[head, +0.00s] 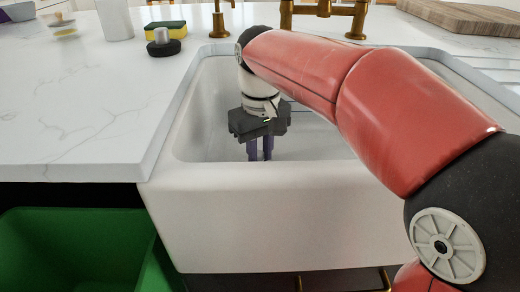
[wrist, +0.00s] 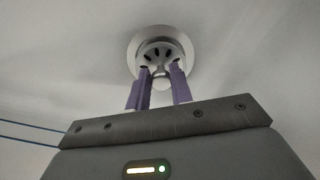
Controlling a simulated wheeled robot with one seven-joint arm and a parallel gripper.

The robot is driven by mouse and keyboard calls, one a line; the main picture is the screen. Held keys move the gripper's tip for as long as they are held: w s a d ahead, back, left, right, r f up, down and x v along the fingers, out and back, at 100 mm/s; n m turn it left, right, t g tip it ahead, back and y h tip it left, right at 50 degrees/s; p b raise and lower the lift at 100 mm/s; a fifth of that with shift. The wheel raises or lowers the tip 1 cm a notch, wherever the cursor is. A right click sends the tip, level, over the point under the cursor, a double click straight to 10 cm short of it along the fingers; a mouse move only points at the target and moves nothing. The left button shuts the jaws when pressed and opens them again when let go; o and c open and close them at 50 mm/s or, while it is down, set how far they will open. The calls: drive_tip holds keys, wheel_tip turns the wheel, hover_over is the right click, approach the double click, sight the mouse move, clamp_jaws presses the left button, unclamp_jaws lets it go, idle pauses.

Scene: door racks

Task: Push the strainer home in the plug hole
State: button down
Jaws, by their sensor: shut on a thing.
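The strainer (wrist: 157,49) is a round metal basket top with dark slots and a pale knob (wrist: 161,83). In the wrist view it lies over the plug hole (wrist: 163,30), whose pale round rim shows around its upper part. It looks a little off centre towards me; I cannot tell how deep it sits. My gripper (wrist: 161,71) has its two purple fingers shut on the strainer by its knob. In the head view my gripper (head: 260,156) points down inside the white sink (head: 310,215); the sink's front wall hides the strainer and plug hole.
The sink walls surround my gripper. Brass taps (head: 326,10) stand behind the sink. A yellow-green sponge (head: 165,29) and a dark round item (head: 163,46) are on the left worktop (head: 80,110). A green bin (head: 80,250) stands below left. A wooden board (head: 470,18) lies back right.

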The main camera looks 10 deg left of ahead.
sight(261, 155)
drive_tip(key=shift+f+b, duration=0.75)
drive_tip(key=shift+f, duration=0.45)
drive_tip(key=c, duration=1.2)
unclamp_jaws()
drive_tip(key=shift+o, duration=0.2)
wheel_tip(261, 155, up, 8)
drive_tip(key=shift+f+p, duration=0.1)
drive_tip(key=shift+p, duration=0.6)
drive_tip(key=shift+d, duration=0.1)
